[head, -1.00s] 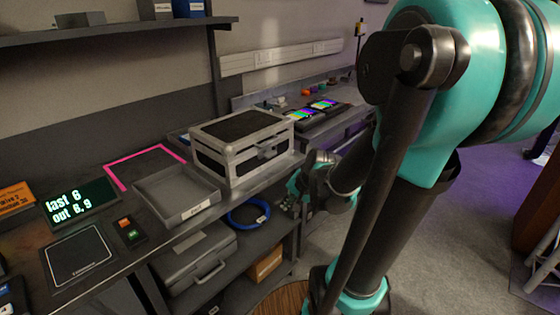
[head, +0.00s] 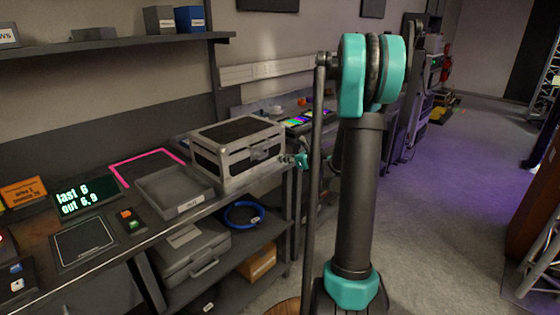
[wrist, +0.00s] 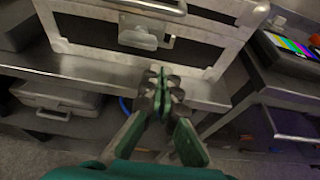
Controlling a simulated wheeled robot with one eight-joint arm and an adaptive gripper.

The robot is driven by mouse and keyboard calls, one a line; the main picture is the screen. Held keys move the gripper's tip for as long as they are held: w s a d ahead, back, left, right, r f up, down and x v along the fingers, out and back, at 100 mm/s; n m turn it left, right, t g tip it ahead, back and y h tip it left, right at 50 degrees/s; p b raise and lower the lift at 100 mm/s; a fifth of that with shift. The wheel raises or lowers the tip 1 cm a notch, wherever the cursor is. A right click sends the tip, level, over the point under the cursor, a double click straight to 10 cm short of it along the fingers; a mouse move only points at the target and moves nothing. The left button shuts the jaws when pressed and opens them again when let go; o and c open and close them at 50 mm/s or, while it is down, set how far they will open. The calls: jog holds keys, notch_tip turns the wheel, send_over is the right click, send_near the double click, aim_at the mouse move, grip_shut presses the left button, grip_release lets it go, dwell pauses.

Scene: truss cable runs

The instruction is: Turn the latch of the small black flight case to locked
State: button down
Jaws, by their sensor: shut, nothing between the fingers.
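The small black flight case (head: 237,130) with silver edges stands closed on the bench. Its front face fills the top of the wrist view (wrist: 85,27). A grey latch (wrist: 139,37) sits on that face, below a handle bar (wrist: 160,5); in the head view the latch area (head: 262,153) is small. I cannot tell the latch's turn position. My gripper (head: 287,160) is at the case's front right in the head view. In the wrist view my gripper (wrist: 165,74) has its fingertips together, empty, below and right of the latch, apparently apart from it.
A larger grey case (head: 195,250) and a blue cable coil (head: 235,225) lie on the shelf below. The bench front edge (wrist: 205,93) runs under my gripper. Coloured screens (wrist: 292,47) are at right.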

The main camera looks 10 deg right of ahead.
aim_at(264, 147)
jog(key=x, duration=0.8)
jog(key=shift+f, duration=0.1)
jog(key=shift+w+r+n, duration=0.1)
jog(key=shift+r+n, duration=0.15)
jog(key=shift+n, duration=0.25)
jog(key=shift+d+r+n+t+h, duration=0.15)
jog(key=shift+r+n+t+h, duration=0.5)
jog(key=shift+n, duration=0.35)
jog(key=r+n+t+h, duration=0.1)
jog(key=n, duration=0.2)
jog(key=shift+r+h, duration=0.2)
jog(key=shift+h, duration=0.05)
jog(key=shift+r+n+t, duration=0.15)
jog(key=shift+n+t, duration=0.1)
jog(key=shift+n, duration=0.15)
jog(key=shift+a+r, duration=0.2)
jog(key=shift+r, duration=0.25)
jog(key=shift+a+r, duration=0.1)
jog(key=shift+r, duration=0.1)
jog(key=shift+s, duration=0.25)
